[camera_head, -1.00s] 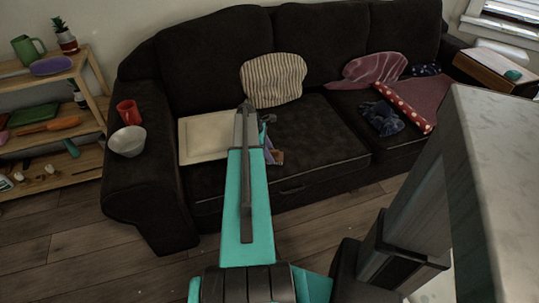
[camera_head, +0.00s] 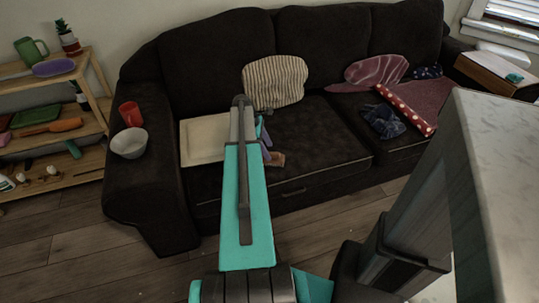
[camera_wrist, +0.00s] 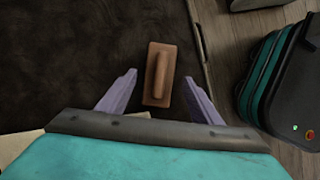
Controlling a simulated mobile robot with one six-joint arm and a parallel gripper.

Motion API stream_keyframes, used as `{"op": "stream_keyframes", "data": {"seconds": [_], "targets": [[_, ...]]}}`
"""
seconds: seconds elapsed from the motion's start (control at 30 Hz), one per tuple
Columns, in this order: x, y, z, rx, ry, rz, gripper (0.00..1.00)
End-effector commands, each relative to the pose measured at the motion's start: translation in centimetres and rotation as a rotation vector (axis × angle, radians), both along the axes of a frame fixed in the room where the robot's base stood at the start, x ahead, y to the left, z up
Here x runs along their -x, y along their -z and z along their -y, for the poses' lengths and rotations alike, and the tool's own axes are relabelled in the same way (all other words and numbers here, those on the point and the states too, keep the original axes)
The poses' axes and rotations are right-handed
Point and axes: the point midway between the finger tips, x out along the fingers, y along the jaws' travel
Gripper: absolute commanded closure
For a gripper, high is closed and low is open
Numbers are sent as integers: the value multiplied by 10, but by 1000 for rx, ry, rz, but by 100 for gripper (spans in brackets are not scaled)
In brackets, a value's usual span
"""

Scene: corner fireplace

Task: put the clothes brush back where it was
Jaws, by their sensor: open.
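The clothes brush (camera_wrist: 158,75), a brown block with a raised grip along its top, lies on the dark sofa seat near the front edge. It also shows in the head view (camera_head: 277,159), just beyond my gripper. In the wrist view my gripper (camera_wrist: 160,78) is open, with one purple finger on each side of the brush and visible gaps between. The brush is not clasped. How high the fingers are above the seat is hard to tell.
A pale flat board (camera_head: 203,139) lies on the seat left of my arm. A striped cushion (camera_head: 274,82) leans behind. A red mug (camera_head: 130,114) and white bowl (camera_head: 129,142) stand on the left armrest. A dark blue cloth (camera_head: 382,121) lies to the right.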

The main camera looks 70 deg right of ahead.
Motion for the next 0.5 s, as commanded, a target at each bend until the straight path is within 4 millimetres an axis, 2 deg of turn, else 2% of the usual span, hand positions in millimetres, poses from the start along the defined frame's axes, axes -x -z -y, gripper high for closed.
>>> {"op": "stream_keyframes", "data": {"seconds": [0.03,0.3,0.5], "targets": [[-4,-9,-1,1,-1,1,41],[-19,-47,-5,2,-1,1,41],[-24,-62,-7,-1,1,0,41]]}}
